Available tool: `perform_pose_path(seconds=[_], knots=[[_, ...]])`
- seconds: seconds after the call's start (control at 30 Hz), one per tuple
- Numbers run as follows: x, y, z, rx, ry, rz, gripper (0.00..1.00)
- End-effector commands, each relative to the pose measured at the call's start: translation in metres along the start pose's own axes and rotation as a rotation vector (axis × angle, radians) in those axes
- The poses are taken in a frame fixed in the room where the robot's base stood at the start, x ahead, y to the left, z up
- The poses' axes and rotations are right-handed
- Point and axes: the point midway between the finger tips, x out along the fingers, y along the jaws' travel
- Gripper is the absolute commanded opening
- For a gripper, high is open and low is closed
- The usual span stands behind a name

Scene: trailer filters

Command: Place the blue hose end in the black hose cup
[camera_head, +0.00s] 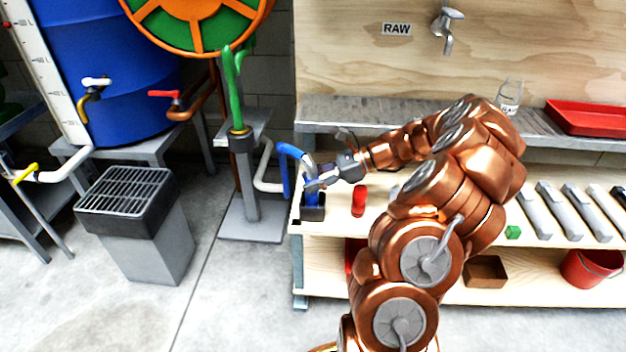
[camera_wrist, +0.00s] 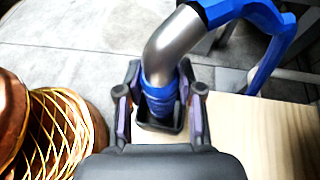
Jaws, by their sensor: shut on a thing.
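The blue hose end (camera_wrist: 161,100) is a ribbed blue tip on a bent silver tube, joined to a blue hose (camera_head: 287,150). My gripper (camera_wrist: 160,92) is shut around the hose end, one finger on each side. In the head view my gripper (camera_head: 318,184) is at the left end of the workbench. The black hose cup (camera_head: 313,213) stands on the bench corner directly below. In the wrist view the cup's dark square rim (camera_wrist: 175,137) surrounds the lower tip. The tip appears to be at or inside the cup opening; its depth is hidden.
A red cylinder (camera_head: 359,201) stands on the bench right of the cup. A green pump post (camera_head: 234,90) and a white pipe (camera_head: 265,172) are to the left. A metal shelf (camera_head: 350,112) runs above the bench. A grated grey bin (camera_head: 128,195) stands on the floor.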

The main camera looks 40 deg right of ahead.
Motion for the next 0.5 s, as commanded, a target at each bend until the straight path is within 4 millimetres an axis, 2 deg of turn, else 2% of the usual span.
perform_pose_path(seconds=[0.03, 0.27, 0.5], knots=[[0.0003, 0.0001, -0.0003, 0.001, 0.000, 0.000, 0.38], [0.0003, 0.0001, -0.0004, 0.000, 0.000, 0.001, 0.62], [0.0003, 0.0002, -0.0004, 0.000, 0.000, 0.001, 0.62]])
